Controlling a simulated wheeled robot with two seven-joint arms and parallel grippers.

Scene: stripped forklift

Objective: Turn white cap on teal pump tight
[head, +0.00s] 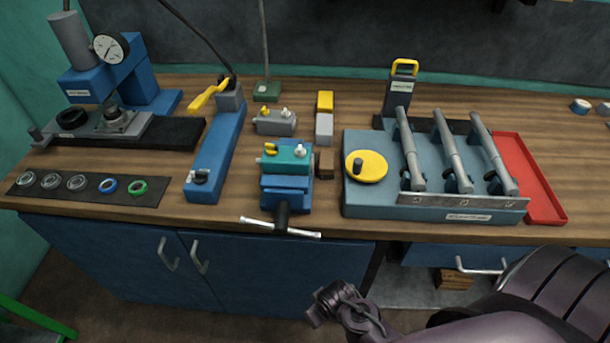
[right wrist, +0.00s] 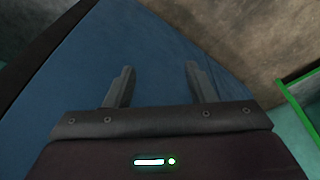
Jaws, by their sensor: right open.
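The teal pump (head: 282,162) sits on top of the blue vise (head: 288,188) at the bench's front edge, in the middle of the head view. The white cap (head: 300,149) is on the pump's top right, with a yellow fitting at the top left. How tight the cap sits cannot be told. My right gripper (head: 322,306) is low in front of the bench, below the vise and apart from it. In the right wrist view my right gripper (right wrist: 158,72) is open, with nothing between its fingers. My left gripper is not in view.
The vise handle (head: 280,227) sticks out past the bench edge. A blue-grey fixture (head: 370,205) with levers stands to the right, and a long blue block (head: 213,160) with a yellow lever to the left. A grey pump (head: 273,126) stands behind. Blue cabinet doors (head: 130,262) lie below.

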